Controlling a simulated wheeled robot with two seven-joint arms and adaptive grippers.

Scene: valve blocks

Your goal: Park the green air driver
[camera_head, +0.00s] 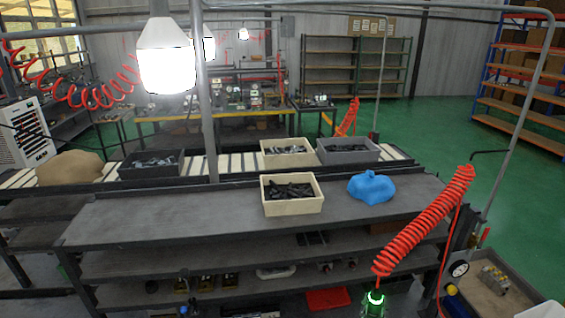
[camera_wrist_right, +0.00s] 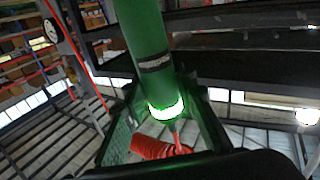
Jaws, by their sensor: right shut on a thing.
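The green air driver (camera_wrist_right: 146,45) fills the upper middle of the right wrist view as a green cylinder with a dark band and a bright glowing ring at its end. My right gripper (camera_wrist_right: 165,112) is shut on it, its dark fingers lit green on both sides. In the head view the driver (camera_head: 374,299) is a small glowing green shape at the bottom edge, under the red coiled hose (camera_head: 425,222). The hose also shows beyond the ring in the wrist view (camera_wrist_right: 160,148). The parking place cannot be made out. My left gripper is not in view.
A grey shelved bench (camera_head: 150,218) spans the middle, with a cream bin (camera_head: 291,207) of dark parts and a blue lump (camera_head: 370,187) on top. A grey post and overhead rail frame the bench. A tray of fittings (camera_head: 495,288) stands at lower right.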

